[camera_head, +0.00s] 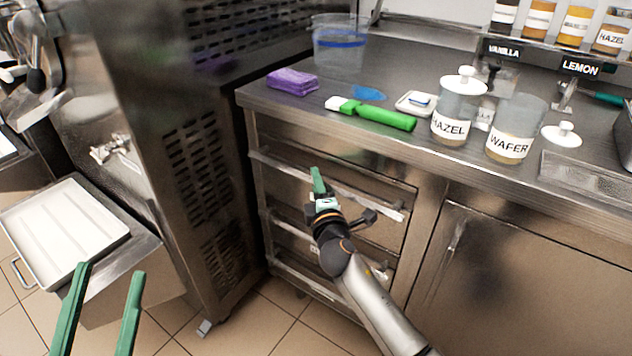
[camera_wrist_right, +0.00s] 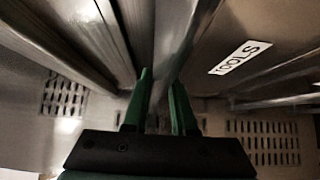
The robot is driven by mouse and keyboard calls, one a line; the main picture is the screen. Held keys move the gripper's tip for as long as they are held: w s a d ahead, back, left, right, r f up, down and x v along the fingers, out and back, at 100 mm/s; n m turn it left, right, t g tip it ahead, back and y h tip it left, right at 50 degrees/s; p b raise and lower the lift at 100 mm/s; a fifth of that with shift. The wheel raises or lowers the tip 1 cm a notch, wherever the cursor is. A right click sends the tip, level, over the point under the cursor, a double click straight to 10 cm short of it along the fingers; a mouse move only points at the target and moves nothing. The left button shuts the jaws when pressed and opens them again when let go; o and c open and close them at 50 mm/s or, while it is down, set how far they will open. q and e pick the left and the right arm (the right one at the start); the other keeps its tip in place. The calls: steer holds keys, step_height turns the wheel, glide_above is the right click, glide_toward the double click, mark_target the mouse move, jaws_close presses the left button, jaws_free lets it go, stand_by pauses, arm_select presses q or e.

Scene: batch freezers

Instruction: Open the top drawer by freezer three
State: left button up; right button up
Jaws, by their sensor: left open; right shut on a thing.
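The top drawer (camera_head: 292,140) is the uppermost of a metal stack under the counter. Its long handle bar (camera_head: 375,202) runs along the lower edge of its front. My right gripper (camera_head: 318,180) is at this bar, near its middle, and is shut on it. In the right wrist view the green fingers (camera_wrist_right: 161,95) stand on either side of a metal strip, and a TOOLS label (camera_wrist_right: 240,57) shows to their right. No clear gap shows around the drawer front. My left gripper (camera_head: 111,268) is open and empty at the lower left.
A vented freezer side (camera_head: 205,150) stands close left of the drawers. A white tray (camera_head: 65,230) lies at the far left. Tiled floor lies below.

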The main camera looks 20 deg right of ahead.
jaws_close()
steer(key=shift+f, duration=0.1)
stand_by(0.8)
